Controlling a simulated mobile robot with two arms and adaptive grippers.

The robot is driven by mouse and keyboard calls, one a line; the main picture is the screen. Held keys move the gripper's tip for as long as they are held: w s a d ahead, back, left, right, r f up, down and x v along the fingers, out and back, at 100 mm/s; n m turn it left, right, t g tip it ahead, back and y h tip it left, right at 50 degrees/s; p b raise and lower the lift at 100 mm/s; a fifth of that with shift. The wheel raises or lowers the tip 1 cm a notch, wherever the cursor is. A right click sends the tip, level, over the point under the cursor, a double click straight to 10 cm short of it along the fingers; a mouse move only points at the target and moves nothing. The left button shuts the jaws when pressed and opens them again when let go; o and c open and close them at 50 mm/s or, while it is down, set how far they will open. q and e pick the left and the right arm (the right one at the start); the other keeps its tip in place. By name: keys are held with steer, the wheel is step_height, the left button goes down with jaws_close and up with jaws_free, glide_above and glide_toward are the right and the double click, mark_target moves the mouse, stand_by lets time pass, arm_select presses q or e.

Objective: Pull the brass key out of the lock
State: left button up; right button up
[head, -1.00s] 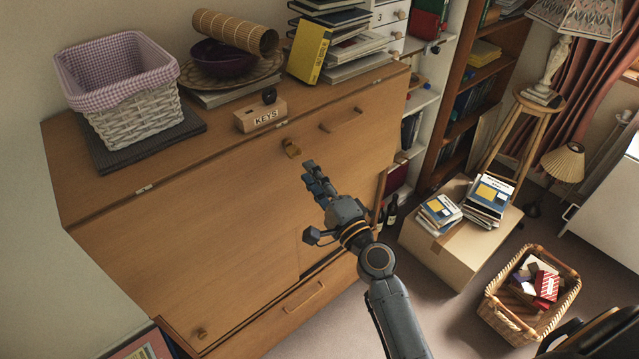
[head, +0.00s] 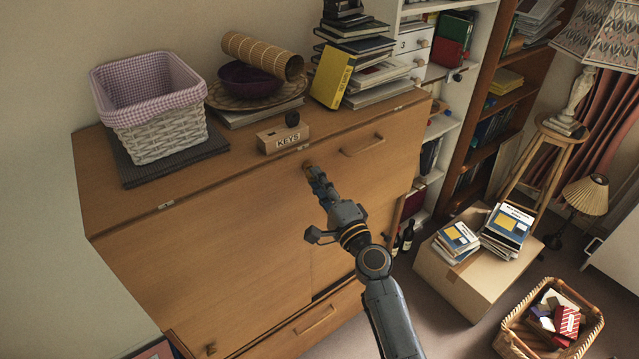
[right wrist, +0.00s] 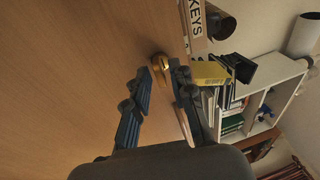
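The brass key (right wrist: 159,62) stands in the lock in the bureau's front, near the top edge. In the right wrist view it lies just beyond and between the fingertips. My right gripper (right wrist: 160,78) is open, with a finger on either side of the line to the key. I cannot tell whether either finger touches it. In the head view the right gripper (head: 314,172) points up at the lock and covers most of the brass (head: 307,163). The keyhole is hidden. My left gripper is not in view.
A wooden KEYS box (head: 283,139) stands on the bureau top (head: 222,158) above the lock. A white basket (head: 158,128), a bowl (head: 248,82) and stacked books are also up there. A drop-front handle (head: 362,146) is right of the lock. A carton (head: 462,284) stands on the floor.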

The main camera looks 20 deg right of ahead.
jaws_close()
steer(key=shift+s+f, duration=0.1)
steer(key=shift+s, duration=0.05)
steer(key=shift+d+r+v, duration=0.15)
steer(key=shift+v, duration=0.8)
steer(key=shift+d+r+v, duration=0.15)
steer(key=shift+r+v, duration=0.05)
steer(key=shift+v, duration=0.75)
steer(key=shift+d+r+v, duration=0.15)
steer(key=shift+v, duration=0.75)
